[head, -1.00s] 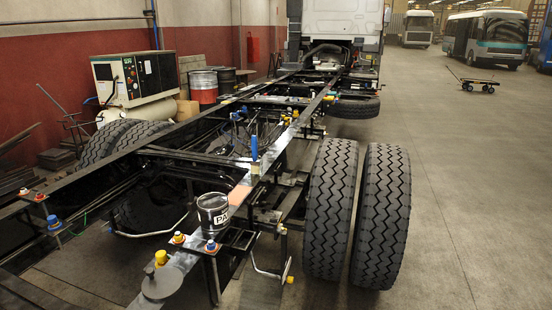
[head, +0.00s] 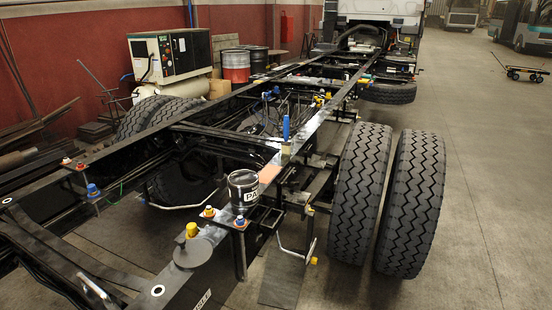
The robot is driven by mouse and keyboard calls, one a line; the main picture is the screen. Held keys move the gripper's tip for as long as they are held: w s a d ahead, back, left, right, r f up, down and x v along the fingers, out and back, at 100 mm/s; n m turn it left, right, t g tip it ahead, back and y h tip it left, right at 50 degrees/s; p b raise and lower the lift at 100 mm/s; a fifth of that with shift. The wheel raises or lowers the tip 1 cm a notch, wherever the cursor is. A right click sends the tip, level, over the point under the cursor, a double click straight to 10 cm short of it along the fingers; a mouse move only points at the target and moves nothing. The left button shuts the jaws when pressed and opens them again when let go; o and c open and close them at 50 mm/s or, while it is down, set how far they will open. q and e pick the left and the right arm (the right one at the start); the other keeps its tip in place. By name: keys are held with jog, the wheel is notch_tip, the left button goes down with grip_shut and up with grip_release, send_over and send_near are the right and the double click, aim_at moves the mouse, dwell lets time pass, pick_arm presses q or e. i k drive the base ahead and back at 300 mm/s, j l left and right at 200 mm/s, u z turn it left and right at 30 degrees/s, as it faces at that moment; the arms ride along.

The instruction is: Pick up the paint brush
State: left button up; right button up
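The paint brush (head: 286,130) has a blue handle and stands upright, handle up, at the right-hand chassis rail, around the middle of the head view. Its lower end looks pale, and I cannot tell exactly how it rests. A dark paint can (head: 243,190) with a white label stands nearer, on the same side of the chassis. A flat orange-brown patch (head: 269,173) lies on the rail between the can and the brush. Neither of my grippers can be made out in this view.
Double rear wheels (head: 408,205) stand right of the rail. Yellow, blue and red caps sit along the chassis. A compressor (head: 172,55) and drums (head: 236,66) line the left wall. The floor (head: 490,190) on the right is open; a small cart (head: 525,74) stands farther back.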

aim_at(286, 121)
jog(key=i+l+u, duration=0.3)
jog(key=i+l, duration=0.3)
jog(key=i+l+u, duration=0.35)
jog(key=i+l, duration=0.25)
jog(key=l, duration=0.2)
